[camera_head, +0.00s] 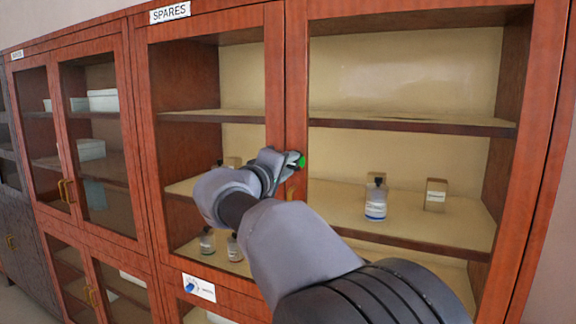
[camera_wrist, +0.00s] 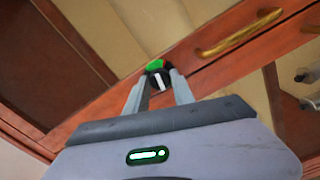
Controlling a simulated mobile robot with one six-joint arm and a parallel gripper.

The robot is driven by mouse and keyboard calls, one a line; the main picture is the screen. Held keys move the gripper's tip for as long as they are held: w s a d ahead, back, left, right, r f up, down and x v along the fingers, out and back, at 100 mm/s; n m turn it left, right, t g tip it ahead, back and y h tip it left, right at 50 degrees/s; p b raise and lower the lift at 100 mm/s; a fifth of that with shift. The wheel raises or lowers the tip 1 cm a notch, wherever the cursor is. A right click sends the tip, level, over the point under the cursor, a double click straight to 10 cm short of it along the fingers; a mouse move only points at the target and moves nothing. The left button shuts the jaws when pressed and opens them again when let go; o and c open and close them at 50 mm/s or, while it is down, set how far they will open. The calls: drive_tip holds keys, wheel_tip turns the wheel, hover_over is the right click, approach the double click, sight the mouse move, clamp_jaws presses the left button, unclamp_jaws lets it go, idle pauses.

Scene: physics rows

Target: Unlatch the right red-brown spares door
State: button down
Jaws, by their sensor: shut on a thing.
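The spares cabinet's right door is red-brown with a large glass pane; its left stile (camera_head: 297,80) stands beside the left door's stile (camera_head: 274,80). It looks closed. My gripper (camera_head: 290,160) reaches this stile at mid height. A small green-topped latch knob (camera_head: 301,161) shows at its tips. In the wrist view my gripper (camera_wrist: 158,84) has its two fingers shut on the latch knob (camera_wrist: 155,65), which is green with a dark part and a white mark. The fingers partly hide the knob. A brass handle (camera_wrist: 238,33) is on the wood close by.
Behind the glass, a bottle (camera_head: 376,200) and a small box (camera_head: 436,194) stand on a shelf. A SPARES sign (camera_head: 170,12) is above the left door. A picture label (camera_head: 199,287) is below it. Another red-brown cabinet (camera_head: 92,150) stands at the left.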

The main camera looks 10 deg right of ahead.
drive_tip(key=shift+n, duration=1.1)
drive_tip(key=c, duration=1.1)
unclamp_jaws()
